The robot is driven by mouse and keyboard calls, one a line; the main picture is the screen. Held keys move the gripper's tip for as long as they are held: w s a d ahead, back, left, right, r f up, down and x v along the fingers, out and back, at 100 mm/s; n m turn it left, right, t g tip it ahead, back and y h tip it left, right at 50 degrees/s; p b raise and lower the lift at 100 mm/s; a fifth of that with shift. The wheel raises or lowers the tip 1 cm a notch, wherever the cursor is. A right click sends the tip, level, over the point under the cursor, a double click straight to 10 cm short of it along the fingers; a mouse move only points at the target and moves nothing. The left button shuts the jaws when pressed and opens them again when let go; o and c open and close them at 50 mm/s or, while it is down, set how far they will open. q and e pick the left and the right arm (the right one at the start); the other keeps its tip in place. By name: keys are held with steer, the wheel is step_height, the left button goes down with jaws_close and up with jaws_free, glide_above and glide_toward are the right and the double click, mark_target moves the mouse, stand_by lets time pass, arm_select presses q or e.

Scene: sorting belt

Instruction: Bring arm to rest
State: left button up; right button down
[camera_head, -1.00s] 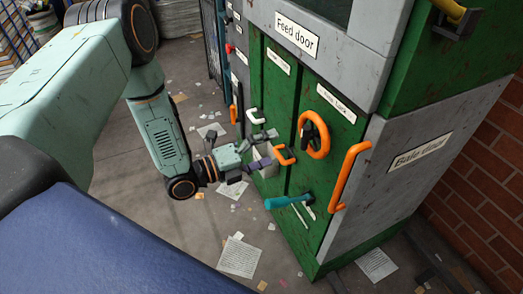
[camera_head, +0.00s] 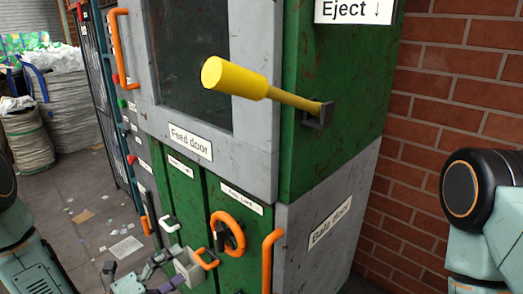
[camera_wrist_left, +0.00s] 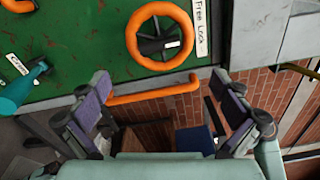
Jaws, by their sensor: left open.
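My left gripper (camera_head: 167,271) is low in the head view, in front of the green machine (camera_head: 185,215). Its arm comes in from the left edge. In the left wrist view its two fingers (camera_wrist_left: 160,88) stand wide apart with nothing held. An orange bar handle (camera_wrist_left: 155,91) shows across the gap between them; I cannot tell how far off it is. The orange wheel (camera_wrist_left: 160,34) by the "Free Lock" label is above it. In the head view a black and teal link of my right arm (camera_head: 480,200) shows at the right edge; its gripper is out of view.
A yellow lever (camera_head: 235,78) sticks out by the "Eject" sign (camera_head: 353,10). An orange bar (camera_head: 268,262) is on the bale door side, and another (camera_head: 120,48) at upper left. A brick wall (camera_head: 430,110) is at right. Floor (camera_head: 90,210) at left has scattered paper.

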mark_target(218, 237)
arm_select(q)
steer(key=x, duration=1.1)
steer(key=shift+w+d+f, duration=0.1)
steer(key=shift+w+d, duration=0.1)
steer(key=shift+d, duration=0.05)
steer(key=shift+s, duration=0.1)
